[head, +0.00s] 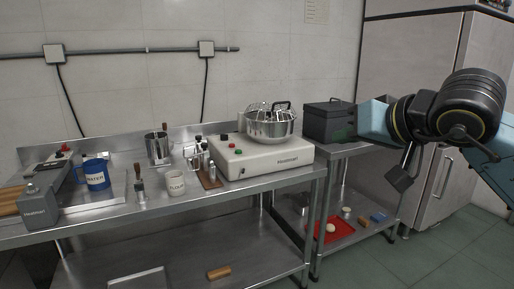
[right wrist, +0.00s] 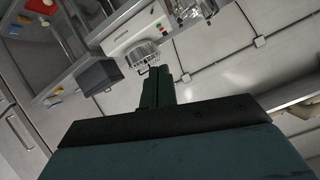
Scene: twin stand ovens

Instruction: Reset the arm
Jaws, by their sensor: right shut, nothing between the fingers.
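My right arm (head: 462,108) reaches in from the right of the head view, raised in front of the tall steel cabinet. Its gripper (head: 341,133) points left and overlaps the dark grey box on the side table in the picture. In the right wrist view the two dark green fingers (right wrist: 159,85) lie together, shut, with nothing between them. They appear clear of any surface, against the wall and the mixer bowl behind. My left arm and gripper are not in view.
A steel table (head: 150,209) holds a white mixer base (head: 262,158) with a bowl (head: 270,125), a blue mug (head: 95,174) and a flour cup (head: 175,185). A dark box (head: 326,120) stands on the side table. A red tray (head: 330,231) lies on its lower shelf.

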